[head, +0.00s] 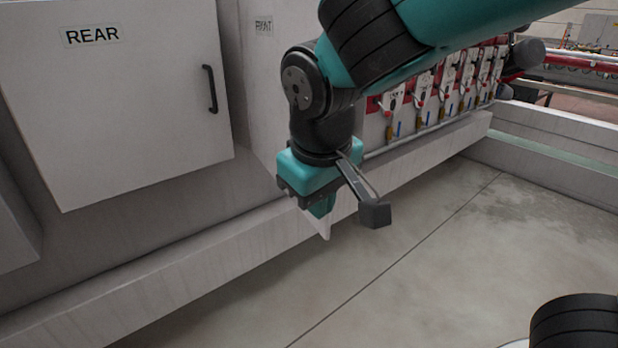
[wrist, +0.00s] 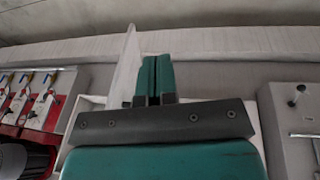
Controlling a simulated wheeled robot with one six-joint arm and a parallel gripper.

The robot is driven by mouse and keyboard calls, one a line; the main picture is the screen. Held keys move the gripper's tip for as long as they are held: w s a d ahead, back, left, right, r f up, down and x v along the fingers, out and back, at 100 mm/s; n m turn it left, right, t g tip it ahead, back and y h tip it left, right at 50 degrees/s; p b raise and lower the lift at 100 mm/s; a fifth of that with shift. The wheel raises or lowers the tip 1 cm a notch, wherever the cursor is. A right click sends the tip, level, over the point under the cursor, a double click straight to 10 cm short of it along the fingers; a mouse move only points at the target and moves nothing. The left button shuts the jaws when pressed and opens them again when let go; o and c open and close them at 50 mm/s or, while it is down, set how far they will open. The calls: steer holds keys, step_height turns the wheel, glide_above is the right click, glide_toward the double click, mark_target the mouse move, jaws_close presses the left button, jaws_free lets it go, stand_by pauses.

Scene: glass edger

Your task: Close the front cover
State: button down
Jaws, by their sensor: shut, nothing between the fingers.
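The front cover (head: 272,85) stands open in the head view, turned out from the machine, with a FRONT label near its top. My arm hides much of it; a pale corner shows just below the gripper. In the wrist view the cover (wrist: 124,68) appears nearly edge-on as a thin pale panel just left of my fingers. My gripper (head: 320,210) is shut and empty, pointing down beside the cover's lower outer part. Its teal fingertips also show in the wrist view (wrist: 155,65). I cannot tell whether they touch the cover.
The REAR cover (head: 115,100), with a black handle (head: 210,88), lies flat against the machine at left. A long pale ledge (head: 210,245) runs along the machine's base. Red and white clamp units (head: 440,90) line the machine to the right. The concrete floor (head: 400,270) in front is clear.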

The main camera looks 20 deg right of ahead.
steer(key=w+a+r+m+t+h, duration=0.2)
steer(key=w+a+r+m+h, duration=0.2)
steer(key=w+r, duration=0.1)
steer(key=w+d+f+p, duration=0.1)
steer(key=w+d+f, duration=0.3)
steer(key=d+f, duration=0.4)
steer(key=shift+w+d+t, duration=0.15)
steer(key=shift+w+t, duration=0.15)
steer(key=shift+w, duration=0.05)
steer(key=shift+f, duration=0.1)
